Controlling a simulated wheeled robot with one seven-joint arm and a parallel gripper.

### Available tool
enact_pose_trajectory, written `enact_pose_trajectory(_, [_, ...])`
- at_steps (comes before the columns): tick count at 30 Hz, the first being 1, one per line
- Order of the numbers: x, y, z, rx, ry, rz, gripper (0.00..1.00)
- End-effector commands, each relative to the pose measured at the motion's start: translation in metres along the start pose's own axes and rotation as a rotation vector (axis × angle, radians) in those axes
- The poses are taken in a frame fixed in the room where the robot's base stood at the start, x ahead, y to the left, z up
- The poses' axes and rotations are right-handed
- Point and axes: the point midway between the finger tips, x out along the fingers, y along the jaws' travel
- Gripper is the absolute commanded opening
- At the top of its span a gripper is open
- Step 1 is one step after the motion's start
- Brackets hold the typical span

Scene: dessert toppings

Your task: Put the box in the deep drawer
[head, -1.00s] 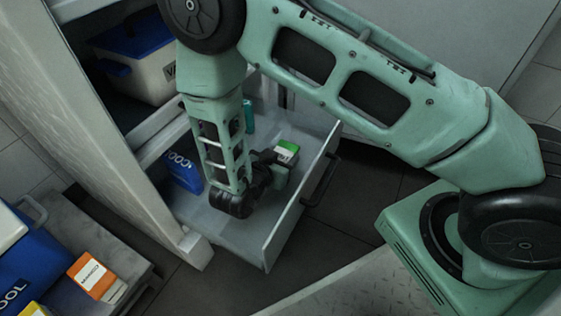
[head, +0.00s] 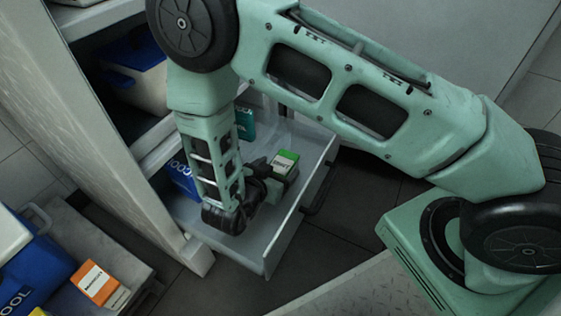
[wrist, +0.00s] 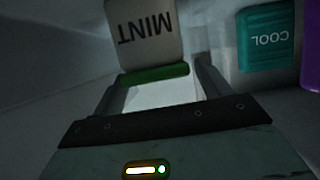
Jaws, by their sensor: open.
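The white box with a green end, marked MINT (head: 285,164), is inside the open deep drawer (head: 287,226). My gripper (head: 264,172) is low in the drawer, just left of the box, with the arm reaching down from above. In the wrist view the MINT box (wrist: 143,32) lies just beyond the tips of my two spread fingers (wrist: 160,82). A pale surface shows between the fingers, and nothing is seen held. The arm hides part of the drawer floor.
The drawer also holds a blue box (head: 184,178) and a teal COOL box (wrist: 264,38); a purple thing (wrist: 311,45) shows at the wrist view's edge. A cooler (head: 140,65) stands on the shelf above. An orange-and-white box (head: 94,284) lies outside, lower left.

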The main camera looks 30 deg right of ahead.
Motion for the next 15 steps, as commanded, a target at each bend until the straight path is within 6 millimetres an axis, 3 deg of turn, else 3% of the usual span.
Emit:
enact_pose_trajectory(6, [-0.051, 0.0, -0.006, -0.001, 0.0, -0.003, 0.76])
enact_pose_trajectory(15, [-0.09, -0.001, -0.002, 0.0, 0.0, 0.0, 0.76])
